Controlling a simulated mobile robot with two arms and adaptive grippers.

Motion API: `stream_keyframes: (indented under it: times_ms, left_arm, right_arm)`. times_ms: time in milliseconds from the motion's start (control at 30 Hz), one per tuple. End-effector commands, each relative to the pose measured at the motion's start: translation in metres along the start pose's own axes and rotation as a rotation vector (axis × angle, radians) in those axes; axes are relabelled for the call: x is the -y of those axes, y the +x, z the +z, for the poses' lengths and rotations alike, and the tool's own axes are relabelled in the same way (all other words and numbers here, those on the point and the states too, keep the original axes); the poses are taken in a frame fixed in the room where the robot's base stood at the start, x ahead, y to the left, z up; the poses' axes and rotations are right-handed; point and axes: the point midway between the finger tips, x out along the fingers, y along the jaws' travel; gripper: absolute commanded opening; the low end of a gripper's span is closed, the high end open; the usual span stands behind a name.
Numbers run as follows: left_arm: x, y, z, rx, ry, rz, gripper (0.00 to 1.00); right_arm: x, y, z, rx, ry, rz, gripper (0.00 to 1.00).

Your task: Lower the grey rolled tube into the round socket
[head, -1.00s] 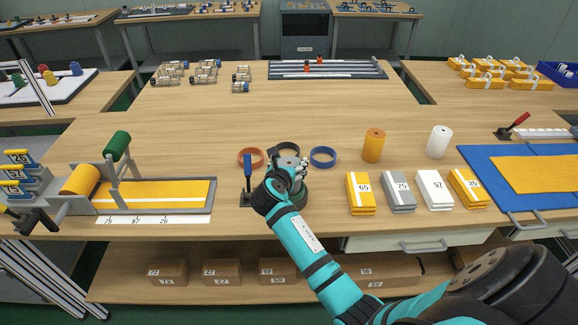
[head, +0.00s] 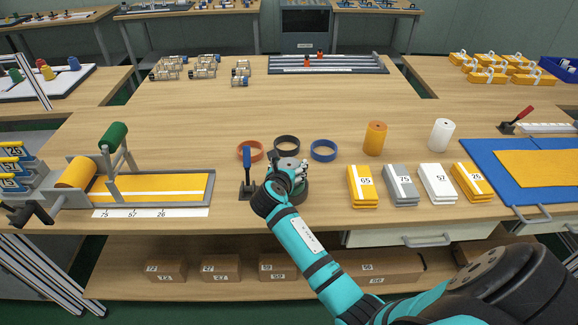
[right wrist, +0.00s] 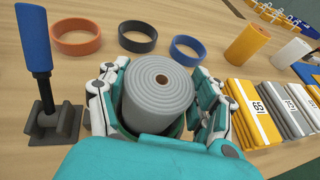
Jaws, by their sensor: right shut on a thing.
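The grey rolled tube (right wrist: 158,92) stands upright in my right gripper (right wrist: 163,88), its spiral end up. The fingers sit on both sides of it. In the head view the right gripper (head: 288,174) is over the dark round socket (head: 302,196), which it largely hides. In the right wrist view a dark round rim with green shows around the tube's lower end. The tube's bottom is hidden, so I cannot tell how deep it sits. My left gripper is not in view.
A blue-handled clamp (head: 247,175) stands close left of the gripper. Orange (head: 250,151), black (head: 287,144) and blue (head: 323,151) rings lie behind. Orange (head: 375,138) and white (head: 441,135) rolls and several numbered felt stacks (head: 401,186) are to the right.

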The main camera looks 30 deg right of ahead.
Motion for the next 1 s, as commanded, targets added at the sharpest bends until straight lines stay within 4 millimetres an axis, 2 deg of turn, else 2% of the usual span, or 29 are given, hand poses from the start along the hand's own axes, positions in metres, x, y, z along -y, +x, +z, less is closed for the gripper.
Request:
stream_keyframes:
  times_ms: [167, 200, 400, 767, 867, 1000]
  left_arm:
    - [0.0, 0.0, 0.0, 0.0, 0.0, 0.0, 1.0]
    - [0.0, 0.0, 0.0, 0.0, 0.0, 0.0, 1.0]
    - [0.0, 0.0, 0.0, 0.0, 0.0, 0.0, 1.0]
    - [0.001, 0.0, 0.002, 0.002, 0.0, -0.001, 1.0]
    - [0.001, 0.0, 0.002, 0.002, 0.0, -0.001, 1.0]
    - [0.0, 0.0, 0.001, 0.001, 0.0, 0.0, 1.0]
  right_arm:
    - [0.0, 0.0, 0.001, 0.001, 0.0, 0.0, 0.28]
    - [0.0, 0.0, 0.001, 0.001, 0.0, 0.0, 0.69]
    - [0.0, 0.0, 0.0, 0.001, 0.0, 0.0, 0.94]
    - [0.0, -0.006, -0.001, -0.001, -0.001, 0.0, 0.94]
    - [0.0, -0.019, -0.001, -0.001, -0.001, 0.001, 0.94]
    - [-0.001, -0.049, -0.001, 0.0, 0.001, 0.002, 0.94]
